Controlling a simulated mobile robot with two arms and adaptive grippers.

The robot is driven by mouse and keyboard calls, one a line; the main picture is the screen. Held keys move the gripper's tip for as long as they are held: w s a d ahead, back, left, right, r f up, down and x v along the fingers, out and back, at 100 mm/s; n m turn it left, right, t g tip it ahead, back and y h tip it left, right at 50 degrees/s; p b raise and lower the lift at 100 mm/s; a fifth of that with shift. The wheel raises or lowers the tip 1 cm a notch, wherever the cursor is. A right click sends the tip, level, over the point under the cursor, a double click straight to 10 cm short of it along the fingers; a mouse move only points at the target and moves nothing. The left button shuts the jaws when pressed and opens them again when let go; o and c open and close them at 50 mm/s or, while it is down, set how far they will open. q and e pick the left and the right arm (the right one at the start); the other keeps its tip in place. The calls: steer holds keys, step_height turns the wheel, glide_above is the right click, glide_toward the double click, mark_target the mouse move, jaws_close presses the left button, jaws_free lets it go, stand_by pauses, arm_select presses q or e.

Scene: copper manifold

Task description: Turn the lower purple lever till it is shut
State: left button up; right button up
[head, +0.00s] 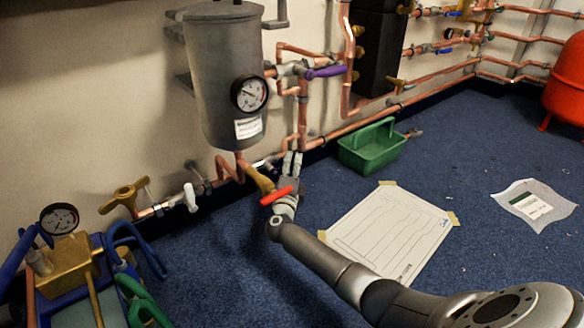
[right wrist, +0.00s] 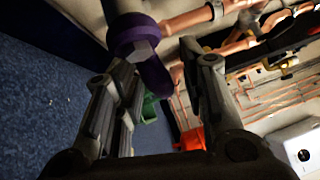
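One purple lever (head: 325,72) shows in the head view, lying roughly level on the copper pipework right of the grey tank. No lower purple lever can be made out there; my right gripper covers part of the pipework below. My right gripper (head: 292,160) is low by the wall, fingers pointing up. In the right wrist view a purple lever (right wrist: 152,76) with a round collar and grey nut is close up. Its end reaches toward the gap between the open fingers (right wrist: 160,75). I cannot tell if they touch it. My left gripper is not in view.
A red-handled valve (head: 277,195) sits right beside my right gripper. The grey tank (head: 222,80) with a gauge is above left. A green tray (head: 371,147) and a taped paper sheet (head: 388,232) lie on the blue floor to the right. Pump equipment (head: 75,265) stands lower left.

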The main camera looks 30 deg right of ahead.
steer(key=shift+c, duration=0.5)
steer(key=c, duration=0.7)
jaws_close()
